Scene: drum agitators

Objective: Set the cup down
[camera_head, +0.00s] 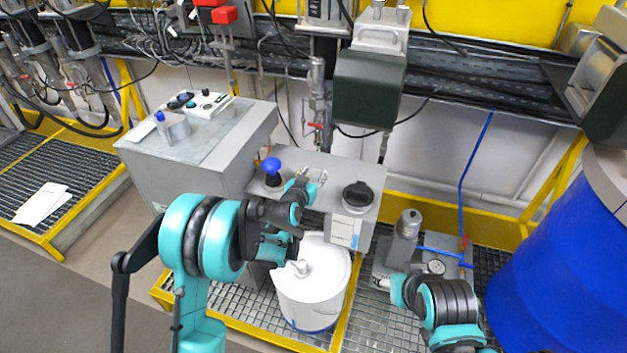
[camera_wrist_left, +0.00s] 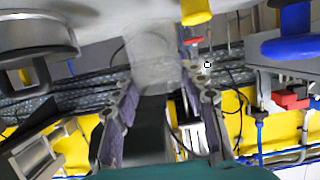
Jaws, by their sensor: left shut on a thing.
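A clear, see-through cup (camera_wrist_left: 152,62) sits between the two fingers of my left gripper (camera_wrist_left: 160,90) in the left wrist view. The gripper is shut on it. In the head view my left gripper (camera_head: 311,178) is over the grey cabinet top (camera_head: 335,170), between a blue knob and a black knob. The cup is hard to make out there, and I cannot tell whether its base touches the surface. My right arm (camera_head: 447,303) is at the lower right in the head view; its finger state is not clear.
The blue knob (camera_head: 271,167) stands left of my left gripper and the black knob (camera_head: 357,195) to its right. A white drum (camera_head: 313,290) is below the cabinet's front. A grey cabinet (camera_head: 215,150) with a control box stands left. A large blue drum (camera_head: 565,265) is at right.

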